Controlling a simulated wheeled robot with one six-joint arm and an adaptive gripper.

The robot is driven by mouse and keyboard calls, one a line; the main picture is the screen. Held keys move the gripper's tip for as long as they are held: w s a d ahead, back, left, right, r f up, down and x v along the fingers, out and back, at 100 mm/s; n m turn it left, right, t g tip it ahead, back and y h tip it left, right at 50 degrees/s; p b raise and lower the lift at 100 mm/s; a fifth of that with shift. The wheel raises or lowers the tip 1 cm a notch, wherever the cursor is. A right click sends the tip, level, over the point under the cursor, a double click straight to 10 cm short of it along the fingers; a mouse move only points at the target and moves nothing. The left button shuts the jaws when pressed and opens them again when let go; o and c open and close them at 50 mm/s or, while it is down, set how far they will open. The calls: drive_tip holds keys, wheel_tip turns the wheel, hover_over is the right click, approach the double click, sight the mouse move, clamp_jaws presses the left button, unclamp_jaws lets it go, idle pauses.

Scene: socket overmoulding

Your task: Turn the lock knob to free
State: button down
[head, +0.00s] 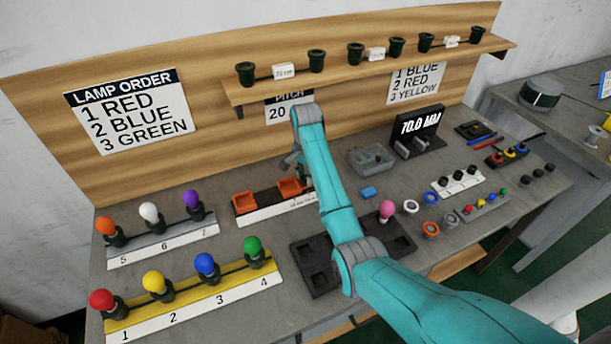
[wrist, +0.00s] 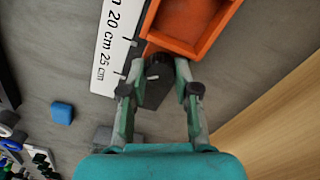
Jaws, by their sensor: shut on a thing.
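The lock knob (wrist: 160,60) is a small dark knob with a pale mark, at the edge of an orange tray (wrist: 192,25) in the wrist view. My gripper (wrist: 157,84) points down with one finger on each side of the knob and is shut on it. A dark block lies below the knob between the fingers. In the head view my gripper (head: 298,164) is at the right-hand orange tray (head: 290,187) on the ruler rail (head: 262,216). My arm and gripper hide the knob there. I cannot tell which way the knob is turned.
A second orange tray (head: 244,203) sits further left on the rail. Lamp racks (head: 185,310) stand at the left. A blue block (head: 369,192), a grey bin (head: 371,160) and a display (head: 418,125) stand to the right. A dark tray (head: 318,277) lies under my arm.

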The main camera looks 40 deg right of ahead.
idle(0.3)
drive_tip(key=c, duration=0.8)
unclamp_jaws()
drive_tip(key=shift+c, duration=0.2)
